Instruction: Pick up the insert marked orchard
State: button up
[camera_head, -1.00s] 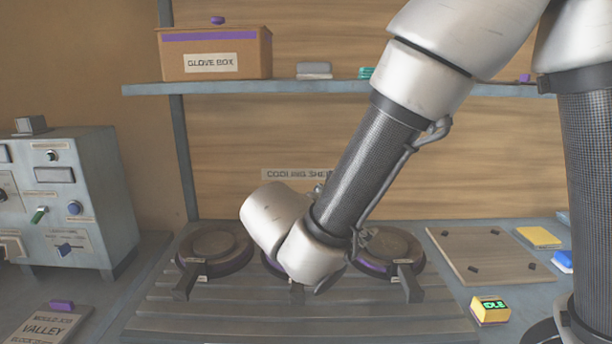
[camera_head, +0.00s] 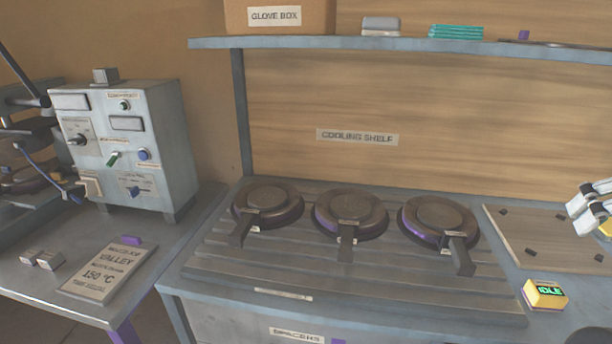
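Three round dark inserts with purple rims and bar handles sit in a row on the ribbed rack (camera_head: 350,280): a left one (camera_head: 268,200), a middle one (camera_head: 349,210) and a right one (camera_head: 438,216). Each has a small pale label by its handle, too small to read, so I cannot tell which is orchard. Part of my gripper (camera_head: 590,208) shows at the right edge, over the far side of the brown board, well right of the inserts. It is cut off by the frame, so its opening is unclear.
A control box (camera_head: 165,140) and a card marked VALLEY, 150 °C (camera_head: 105,272) are at left. A yellow IDLE display (camera_head: 545,294) stands right of the rack, before the brown board (camera_head: 545,240) with small dark pegs. A shelf (camera_head: 400,43) overhangs the back.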

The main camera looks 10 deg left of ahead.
aim_at(266, 205)
jog(key=k+j, duration=0.1)
jog(key=j, duration=1.25)
jog(key=u, duration=0.05)
